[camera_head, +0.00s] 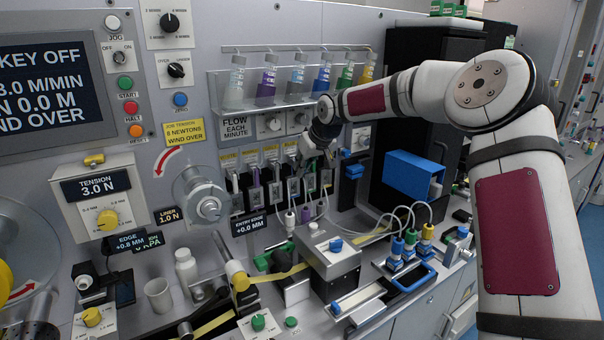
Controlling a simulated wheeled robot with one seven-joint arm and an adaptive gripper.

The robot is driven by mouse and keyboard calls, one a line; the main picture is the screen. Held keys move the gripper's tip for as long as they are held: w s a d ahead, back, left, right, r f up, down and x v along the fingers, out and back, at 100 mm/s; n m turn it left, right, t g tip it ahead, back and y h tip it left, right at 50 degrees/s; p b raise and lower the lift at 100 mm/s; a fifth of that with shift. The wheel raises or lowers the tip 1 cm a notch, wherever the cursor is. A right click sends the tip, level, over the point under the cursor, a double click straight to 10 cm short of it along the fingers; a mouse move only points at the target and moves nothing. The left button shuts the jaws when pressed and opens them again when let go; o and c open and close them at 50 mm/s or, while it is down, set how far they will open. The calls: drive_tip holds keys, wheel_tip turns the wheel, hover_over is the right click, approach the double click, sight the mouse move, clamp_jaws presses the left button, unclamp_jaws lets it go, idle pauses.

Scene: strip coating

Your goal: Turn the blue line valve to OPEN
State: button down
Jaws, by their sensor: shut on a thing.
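A row of line valves (255,185) with small yellow labels is set in the panel below the shelf of bottles. My gripper (316,160) reaches down from the right to the right-hand part of this row. Its fingers are closed around a valve handle there and hide most of it. The handle's colour, its label and its turn position are too small and covered to read. A bottle with blue liquid (322,77) stands on the shelf above my gripper.
A blue open box (408,174) and a black cabinet stand right of my gripper. Thin hoses, a grey block (330,250) and coloured fittings (410,240) crowd the bench below. A winding spool (207,205) and control knobs lie to the left.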

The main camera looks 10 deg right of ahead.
drive_tip(key=shift+w+r+g+b, duration=0.1)
drive_tip(key=shift+r+g+b, duration=0.2)
drive_tip(key=shift+g+b, duration=0.5)
drive_tip(key=shift+h, duration=0.3)
drive_tip(key=c, duration=1.7)
unclamp_jaws()
drive_tip(key=shift+o, duration=0.2)
drive_tip(key=shift+r, duration=0.1)
drive_tip(key=v, duration=1.1)
drive_tip(key=shift+r, duration=0.35)
